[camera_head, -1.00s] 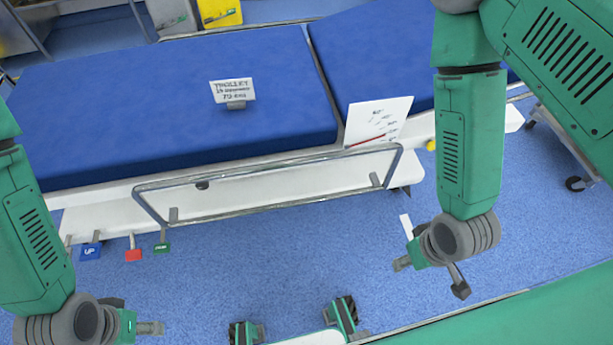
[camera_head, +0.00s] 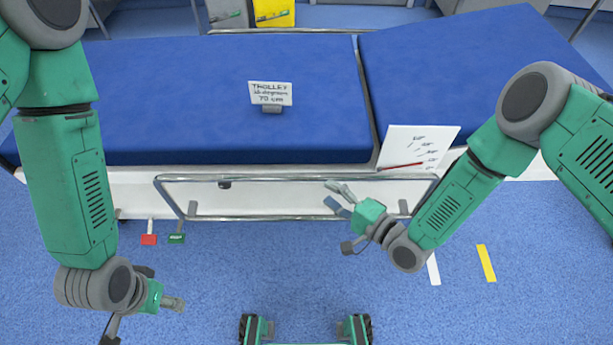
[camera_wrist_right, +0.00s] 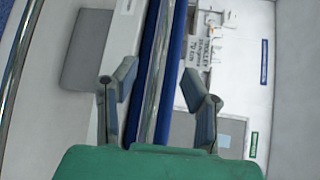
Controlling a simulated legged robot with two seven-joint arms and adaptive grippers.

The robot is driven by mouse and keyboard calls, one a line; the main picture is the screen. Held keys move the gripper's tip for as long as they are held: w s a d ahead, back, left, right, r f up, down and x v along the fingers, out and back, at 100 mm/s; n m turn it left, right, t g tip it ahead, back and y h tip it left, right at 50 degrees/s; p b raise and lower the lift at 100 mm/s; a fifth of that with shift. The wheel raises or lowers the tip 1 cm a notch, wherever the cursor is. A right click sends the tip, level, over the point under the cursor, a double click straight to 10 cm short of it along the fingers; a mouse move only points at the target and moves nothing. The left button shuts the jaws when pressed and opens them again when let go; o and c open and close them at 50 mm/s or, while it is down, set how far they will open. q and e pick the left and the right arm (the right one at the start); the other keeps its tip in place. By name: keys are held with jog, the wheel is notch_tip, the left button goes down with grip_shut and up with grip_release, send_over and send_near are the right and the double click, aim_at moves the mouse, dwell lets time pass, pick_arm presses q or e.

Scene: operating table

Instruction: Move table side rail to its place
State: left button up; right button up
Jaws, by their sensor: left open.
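The table side rail (camera_head: 290,217) is a long metal bar frame along the near side of the operating table (camera_head: 215,130), hanging below the blue mattress edge. My right gripper (camera_head: 338,199) is open at the right half of the rail, close to its top bar. In the right wrist view a shiny rail bar (camera_wrist_right: 153,75) runs between the two spread fingers of the right gripper (camera_wrist_right: 160,95). Whether they touch it I cannot tell. My left gripper (camera_head: 173,303) is open and empty, low at the left over the floor, away from the rail.
A trolley sign (camera_head: 270,93) stands on the mattress, and a white sheet with a red line (camera_head: 415,148) leans at its near edge. Red (camera_head: 148,239) and green (camera_head: 177,238) pedals stick out below the table's left part. The blue floor in front is mostly clear.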

aim_at(310, 177)
jog(key=x, duration=0.2)
jog(key=b+x, duration=0.1)
jog(key=x, duration=0.4)
jog(key=shift+w+d+f+b, duration=0.15)
jog(key=shift+w+b, duration=0.15)
jog(key=shift+w, duration=0.2)
jog(key=shift+w+a, duration=0.15)
jog(key=shift+a, duration=0.4)
jog(key=shift+d, duration=0.4)
grip_shut()
